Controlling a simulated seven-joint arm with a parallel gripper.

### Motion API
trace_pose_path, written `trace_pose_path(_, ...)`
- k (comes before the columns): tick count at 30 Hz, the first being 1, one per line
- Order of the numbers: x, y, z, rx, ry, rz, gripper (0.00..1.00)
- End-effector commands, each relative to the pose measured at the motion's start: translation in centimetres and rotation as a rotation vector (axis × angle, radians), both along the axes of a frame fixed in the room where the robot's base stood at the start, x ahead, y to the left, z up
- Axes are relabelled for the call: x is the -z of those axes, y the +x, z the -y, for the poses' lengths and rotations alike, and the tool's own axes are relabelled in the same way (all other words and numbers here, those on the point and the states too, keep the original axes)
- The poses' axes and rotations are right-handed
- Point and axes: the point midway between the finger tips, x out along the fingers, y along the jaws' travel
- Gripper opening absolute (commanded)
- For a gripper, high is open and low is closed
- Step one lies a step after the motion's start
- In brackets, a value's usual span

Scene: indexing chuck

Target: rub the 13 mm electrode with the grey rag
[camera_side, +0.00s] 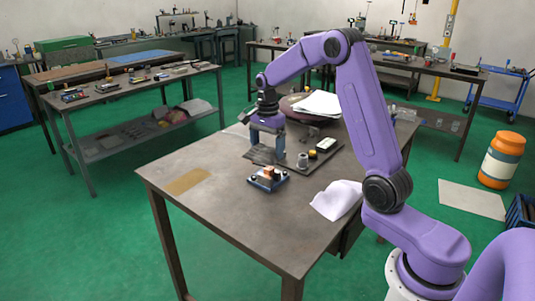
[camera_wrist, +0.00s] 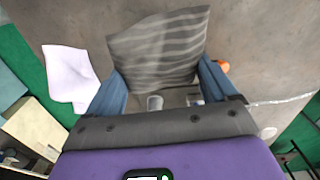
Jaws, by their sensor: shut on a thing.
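My gripper (camera_side: 265,154) is low over the dark plate on the bench. Its blue fingers are shut on the grey rag (camera_wrist: 158,48), which spreads out flat and wavy between and beyond the fingertips in the wrist view. The rag also shows as a dark sheet under the gripper in the side view. A small blue fixture (camera_side: 267,179) with copper-orange parts stands in front of the gripper, apart from it. A short grey cylinder (camera_side: 303,160) stands on the plate to the right. I cannot tell which piece is the 13 mm electrode.
A dark plate (camera_side: 318,163) also carries a black-and-yellow piece (camera_side: 312,154) and a white-topped box (camera_side: 326,145). A pale cloth (camera_side: 338,199) lies at the bench's right edge. White papers (camera_side: 317,104) lie behind. The bench's front left is clear except for a tan patch (camera_side: 188,181).

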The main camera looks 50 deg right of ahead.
Motion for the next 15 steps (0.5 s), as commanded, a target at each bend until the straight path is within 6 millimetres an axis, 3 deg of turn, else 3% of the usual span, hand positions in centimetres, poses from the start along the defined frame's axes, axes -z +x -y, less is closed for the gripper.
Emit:
trace_pose_path(9,-2.7,0.0,0.0,0.000,-0.001,0.003,0.53)
trace_pose_path(15,-3.1,0.0,0.0,0.000,0.000,-0.001,0.53)
